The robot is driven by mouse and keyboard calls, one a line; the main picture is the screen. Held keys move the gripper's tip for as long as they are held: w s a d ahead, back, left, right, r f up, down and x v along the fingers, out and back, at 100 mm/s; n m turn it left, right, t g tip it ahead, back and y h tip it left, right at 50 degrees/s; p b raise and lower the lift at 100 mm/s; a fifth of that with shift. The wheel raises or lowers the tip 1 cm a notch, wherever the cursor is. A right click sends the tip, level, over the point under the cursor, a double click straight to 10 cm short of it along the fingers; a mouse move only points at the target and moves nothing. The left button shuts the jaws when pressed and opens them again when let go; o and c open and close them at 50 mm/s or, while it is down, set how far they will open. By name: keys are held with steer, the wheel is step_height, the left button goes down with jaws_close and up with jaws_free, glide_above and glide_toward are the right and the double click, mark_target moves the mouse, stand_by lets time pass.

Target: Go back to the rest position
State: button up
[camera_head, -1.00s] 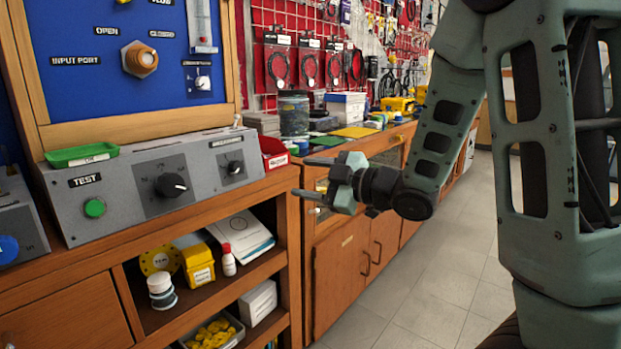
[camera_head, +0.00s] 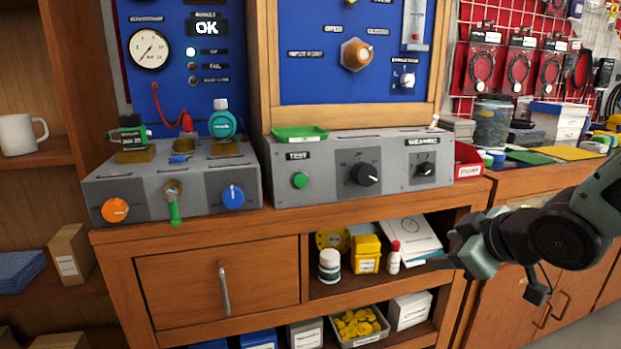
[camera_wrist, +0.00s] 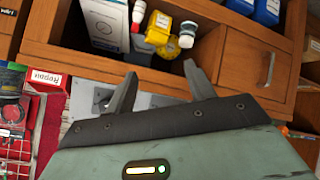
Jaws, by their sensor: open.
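My gripper (camera_head: 452,254) is at the right in the head view, in front of the bench's right end and beside the open shelf. In the wrist view my gripper (camera_wrist: 160,92) shows two dark fingers spread apart with nothing between them. The wooden bench (camera_head: 200,238) carries a grey test box (camera_head: 330,180) with a green button and black knobs. Left of it is a second grey box (camera_head: 145,188) with an orange knob, a blue knob and a green lever.
The shelf holds a yellow container (camera_head: 366,262), a red-capped bottle (camera_head: 394,262), a white jar (camera_head: 329,266) and a bin of yellow parts (camera_head: 358,326). A red box (camera_head: 468,163) stands at the bench's right end. A mug (camera_head: 20,134) is at left. Floor shows at lower right.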

steer(key=s+a+f+m+g+h, duration=0.15)
steer(key=s+a+g, duration=0.35)
steer(key=s, duration=0.7)
steer(key=s+a+f+g+h, duration=0.1)
steer(key=s+a+f+g, duration=0.3)
steer(key=s, duration=0.9)
step_height(320, 180, up, 22)
steer(key=a+p, duration=0.1)
steer(key=p, duration=2)
steer(key=shift+w+g, duration=0.35)
steer(key=shift+g, duration=0.05)
steer(key=shift+r, duration=0.1)
